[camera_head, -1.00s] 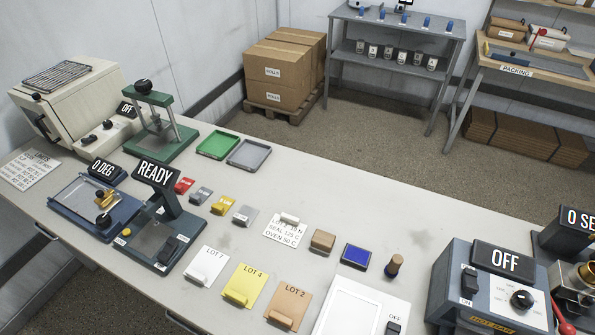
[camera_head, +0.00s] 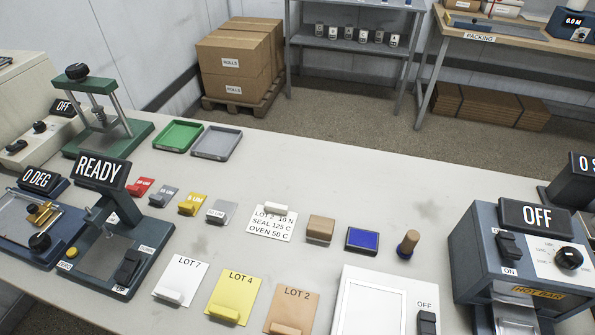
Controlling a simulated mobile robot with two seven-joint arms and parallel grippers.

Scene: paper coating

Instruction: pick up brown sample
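The brown sample (camera_head: 297,303) is a flat tan-brown sheet labelled "LOT 2" with a small block-shaped grip (camera_head: 286,329) at its front edge. It lies on the table at the bottom middle, right of the yellow "LOT 4" sheet (camera_head: 236,290) and left of a white framed panel (camera_head: 348,305). The white "LOT 7" sheet (camera_head: 183,275) lies further left. Neither of my grippers is in view.
A "READY" device (camera_head: 120,250) stands at left and an "OFF" hot bar machine (camera_head: 478,250) at right. A card (camera_head: 270,227), brown block (camera_head: 320,229), blue pad (camera_head: 362,240) and wooden stamp (camera_head: 408,243) lie behind the samples. The table's back right is clear.

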